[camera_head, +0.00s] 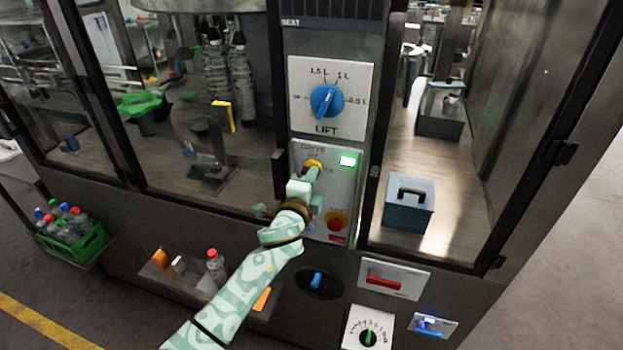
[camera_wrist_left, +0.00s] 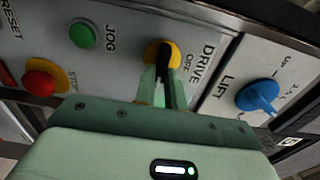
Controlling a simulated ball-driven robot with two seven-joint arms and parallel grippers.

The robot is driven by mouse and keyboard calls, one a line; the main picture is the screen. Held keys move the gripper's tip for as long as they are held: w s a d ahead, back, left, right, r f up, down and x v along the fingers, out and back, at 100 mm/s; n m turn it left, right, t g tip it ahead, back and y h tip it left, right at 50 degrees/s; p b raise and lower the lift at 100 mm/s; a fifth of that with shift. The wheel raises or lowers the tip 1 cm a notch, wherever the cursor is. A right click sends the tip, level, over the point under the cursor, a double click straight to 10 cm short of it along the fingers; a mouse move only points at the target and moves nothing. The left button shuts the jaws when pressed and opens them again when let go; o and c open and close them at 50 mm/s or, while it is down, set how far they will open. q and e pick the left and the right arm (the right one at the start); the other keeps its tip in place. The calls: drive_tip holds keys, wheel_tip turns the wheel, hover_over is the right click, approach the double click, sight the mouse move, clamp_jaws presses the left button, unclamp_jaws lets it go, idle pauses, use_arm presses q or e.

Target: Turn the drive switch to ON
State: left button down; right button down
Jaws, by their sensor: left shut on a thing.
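The drive switch (camera_head: 313,164) is a yellow round knob under the "DRIVE" label on the light grey control panel. In the left wrist view the switch (camera_wrist_left: 154,50) shows a black handle on a yellow base, with "OFF" printed beside it. My left gripper (camera_head: 311,174) reaches up to it from the front. In the left wrist view its two green fingers (camera_wrist_left: 164,80) are shut on the black handle. The fingers hide part of the handle and any ON mark. My right gripper is in neither view.
A blue LIFT knob (camera_head: 327,100) sits above. A green lamp (camera_head: 348,161) glows beside the switch. A green JOG button (camera_wrist_left: 84,34) and a red stop button (camera_wrist_left: 45,82) are nearby. A crate of bottles (camera_head: 97,243) stands at left.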

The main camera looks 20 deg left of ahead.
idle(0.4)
use_arm(q)
drive_tip(key=c, duration=1.5)
unclamp_jaws()
drive_tip(key=shift+o, duration=0.2)
drive_tip(key=s, duration=1.6)
drive_tip(key=shift+s+a+b, duration=0.15)
drive_tip(key=shift+a+b, duration=0.1)
drive_tip(key=shift+b, duration=0.1)
